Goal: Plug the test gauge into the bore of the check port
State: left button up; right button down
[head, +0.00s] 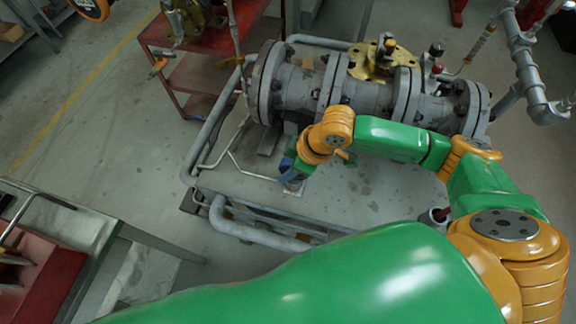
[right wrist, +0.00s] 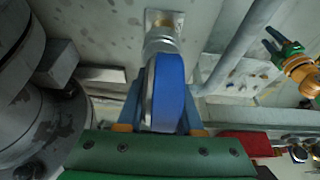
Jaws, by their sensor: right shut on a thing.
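My right gripper (head: 291,170) reaches down in front of the pipe and is shut on the test gauge. In the right wrist view the right gripper (right wrist: 160,110) has one blue finger on each side of the gauge (right wrist: 169,85), a round blue body with a silvery rim. A grey metal fitting (right wrist: 160,40) lies just beyond the gauge, over a small pale plate (right wrist: 163,17). This looks like the check port; its bore is hidden, and I cannot tell whether the gauge's stem is in it. My left gripper (right wrist: 268,40) shows small at upper right, its fingers spread, seemingly empty.
A large flanged grey pipe and valve (head: 370,95) with a brass-coloured bonnet stands behind the right arm. A grey tube rail (head: 213,120) frames the skid. A red cart (head: 190,60) stands behind, and a bench (head: 60,235) stands at lower left. Floor between them is clear.

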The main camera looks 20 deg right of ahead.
aim_at(287, 160)
jog(key=shift+f, duration=1.2)
dwell(1.1)
grip_release()
dwell(0.6)
jog(key=shift+r+p, duration=0.1)
jog(key=shift+p, duration=0.2)
notch_tip(287, 160, up, 8)
jog(key=p, duration=0.9)
